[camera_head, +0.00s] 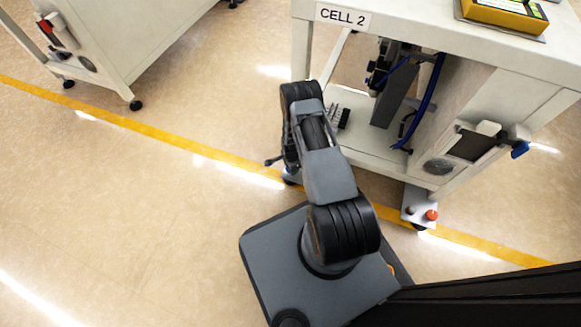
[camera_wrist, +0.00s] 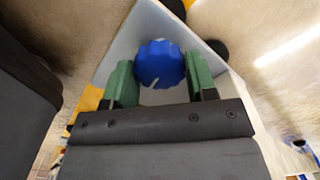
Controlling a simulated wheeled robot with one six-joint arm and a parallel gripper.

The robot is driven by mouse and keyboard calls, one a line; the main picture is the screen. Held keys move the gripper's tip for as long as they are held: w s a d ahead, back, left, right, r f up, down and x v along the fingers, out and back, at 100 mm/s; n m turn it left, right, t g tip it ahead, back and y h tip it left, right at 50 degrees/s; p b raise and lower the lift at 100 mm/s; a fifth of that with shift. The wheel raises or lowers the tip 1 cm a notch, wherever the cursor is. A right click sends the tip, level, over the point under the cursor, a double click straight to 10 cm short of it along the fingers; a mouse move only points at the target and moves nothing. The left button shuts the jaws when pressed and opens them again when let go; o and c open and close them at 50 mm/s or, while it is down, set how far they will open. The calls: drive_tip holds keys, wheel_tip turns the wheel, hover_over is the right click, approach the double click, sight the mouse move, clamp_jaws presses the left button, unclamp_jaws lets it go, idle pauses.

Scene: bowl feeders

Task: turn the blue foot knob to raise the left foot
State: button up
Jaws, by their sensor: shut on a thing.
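The blue foot knob (camera_wrist: 158,62), round with a scalloped edge and a pale mark near its rim, sits on a light grey foot plate (camera_wrist: 122,48) in the wrist view. My gripper (camera_wrist: 160,80) has its two green fingers on either side of the knob, shut on it. In the head view, my arm reaches down to the front left foot of the CELL 2 bench and hides most of that foot. Only a small patch of blue (camera_head: 291,181) shows there, below the arm's end.
The CELL 2 bench (camera_head: 465,45) stands above and right of my arm, with a lower shelf and hanging blue cables (camera_head: 428,100). Its right foot carries an orange-red knob (camera_head: 431,215). Another bench (camera_head: 130,45) stands at upper left. A yellow line (camera_head: 150,125) crosses open floor.

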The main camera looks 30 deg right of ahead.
drive_tip(key=shift+d, duration=0.15)
drive_tip(key=o, duration=0.7)
drive_tip(key=shift+c, duration=0.2)
drive_tip(key=shift+o, duration=1.3)
drive_tip(key=shift+r, duration=0.15)
wheel_tip(320, 180, up, 14)
drive_tip(key=p, duration=0.6)
drive_tip(key=shift+f, duration=0.2)
